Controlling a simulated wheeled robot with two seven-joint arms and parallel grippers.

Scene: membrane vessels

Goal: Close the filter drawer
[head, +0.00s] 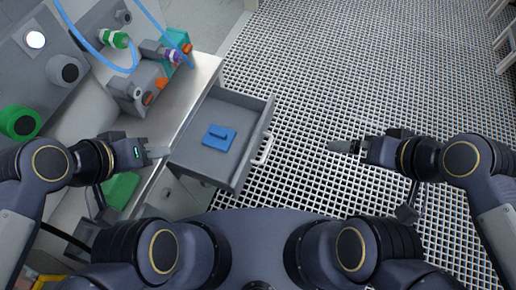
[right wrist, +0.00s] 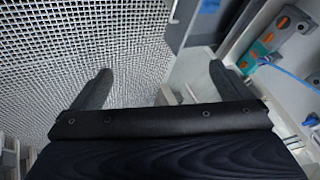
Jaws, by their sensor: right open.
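The grey filter drawer (head: 238,103) stands pulled out from the bench in the head view, with a blue block-like piece (head: 219,137) lying in it. Its white handle (head: 264,149) is on the drawer's right-hand front. My left gripper (head: 160,152) is at the drawer's left side, over the bench edge; its fingers overlap, so their opening does not show. My right gripper (head: 338,146) is to the right of the handle, apart from it, over the floor. In the right wrist view its two fingers (right wrist: 160,75) are spread with nothing between them. Part of the drawer (right wrist: 190,25) shows at the top there.
The bench (head: 196,92) at left carries grey units, a green knob (head: 20,122), green and purple fittings and blue hoses (head: 150,18). A green piece (head: 121,190) lies near my left arm. The grated floor (head: 330,80) right of the drawer is clear.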

